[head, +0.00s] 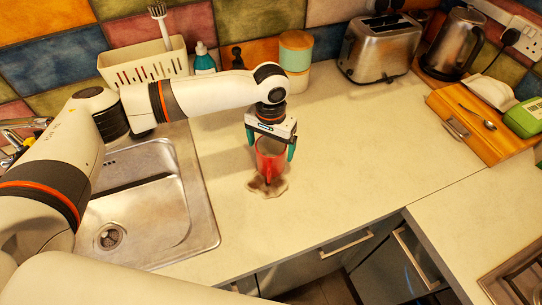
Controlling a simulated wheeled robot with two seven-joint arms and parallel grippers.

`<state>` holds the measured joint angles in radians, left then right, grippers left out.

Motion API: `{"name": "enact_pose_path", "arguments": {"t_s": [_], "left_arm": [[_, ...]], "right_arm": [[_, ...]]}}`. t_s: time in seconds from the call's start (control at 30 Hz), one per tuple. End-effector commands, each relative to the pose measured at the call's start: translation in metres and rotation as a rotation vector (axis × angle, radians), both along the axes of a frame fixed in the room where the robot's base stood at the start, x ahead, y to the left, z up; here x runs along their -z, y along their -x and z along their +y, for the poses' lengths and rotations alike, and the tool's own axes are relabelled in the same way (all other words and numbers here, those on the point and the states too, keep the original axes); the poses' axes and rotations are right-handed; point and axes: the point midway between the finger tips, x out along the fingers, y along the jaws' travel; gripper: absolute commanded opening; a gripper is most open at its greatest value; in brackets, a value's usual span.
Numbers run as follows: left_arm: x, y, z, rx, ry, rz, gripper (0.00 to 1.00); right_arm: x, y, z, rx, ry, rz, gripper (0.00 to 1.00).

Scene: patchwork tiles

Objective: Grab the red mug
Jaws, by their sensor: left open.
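The red mug (268,165) stands on the pale countertop, right of the sink, with a brownish stain (266,187) around its base. My left gripper (270,147) comes from above, pointing down. Its green-tipped fingers are apart, one on each side of the mug's upper part. I cannot tell whether the fingertips touch the mug. The mug's far rim is partly hidden by the gripper. My right gripper is not in view.
A steel sink (205,222) lies at left. A white basket (145,68), a lidded canister (296,52), a toaster (380,48) and a kettle (453,45) stand along the tiled wall. The counter right of the mug is clear up to a wooden board (470,132).

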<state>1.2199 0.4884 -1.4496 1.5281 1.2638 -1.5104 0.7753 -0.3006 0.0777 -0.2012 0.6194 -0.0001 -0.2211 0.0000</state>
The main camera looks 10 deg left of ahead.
Motion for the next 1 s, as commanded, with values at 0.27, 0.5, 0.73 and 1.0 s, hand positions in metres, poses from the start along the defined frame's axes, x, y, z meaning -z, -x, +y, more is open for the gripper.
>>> {"name": "enact_pose_path", "arguments": {"t_s": [0.27, 0.5, 0.73, 1.0], "left_arm": [[0.038, 0.003, 0.001, -0.001, -0.002, 0.004, 0.93], [0.046, 0.002, 0.0, 0.0, 0.0, 0.0, 0.93], [0.046, 0.002, 0.0, 0.0, 0.0, 0.001, 0.66], [0.045, 0.002, 0.0, 0.0, 0.0, -0.001, 0.35]], "right_arm": [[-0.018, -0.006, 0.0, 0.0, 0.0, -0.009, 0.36], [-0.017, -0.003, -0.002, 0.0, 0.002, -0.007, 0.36], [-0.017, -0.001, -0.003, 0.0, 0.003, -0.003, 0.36], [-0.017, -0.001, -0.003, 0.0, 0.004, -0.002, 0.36]]}}
